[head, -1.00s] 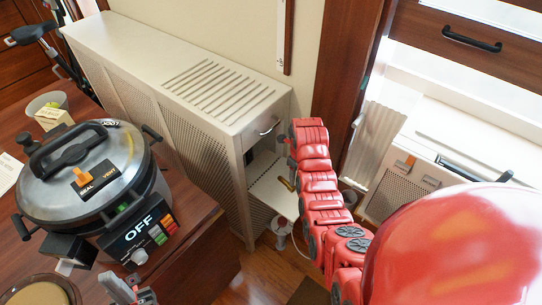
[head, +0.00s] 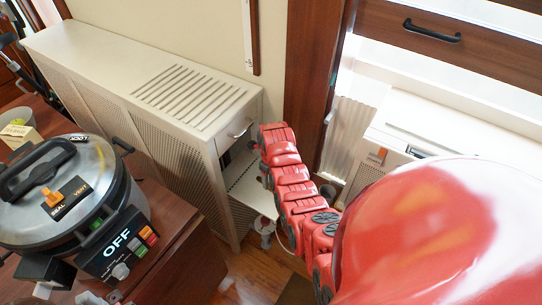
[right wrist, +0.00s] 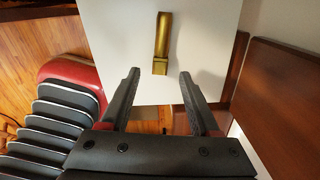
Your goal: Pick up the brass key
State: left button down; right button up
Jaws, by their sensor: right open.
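The brass key (right wrist: 162,42) shows in the right wrist view as a narrow golden bar on a pale shelf (right wrist: 205,25). It lies just beyond my right gripper's fingertips, roughly in line with the gap between them. My right gripper (right wrist: 159,74) is open, with nothing between its dark fingers. In the head view my red right arm reaches to the open shelf (head: 254,190) at the end of the white cabinet; I cannot make out the key or right fingertips there.
The perforated white cabinet (head: 190,150) stands along the wall. A wooden desk (head: 175,235) at left carries a large pressure cooker (head: 65,190). A dark wooden panel (right wrist: 275,85) stands right of the shelf in the wrist view. Some wooden floor is clear below the shelf.

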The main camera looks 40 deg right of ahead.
jog(key=shift+f, duration=1.85)
grip_shut()
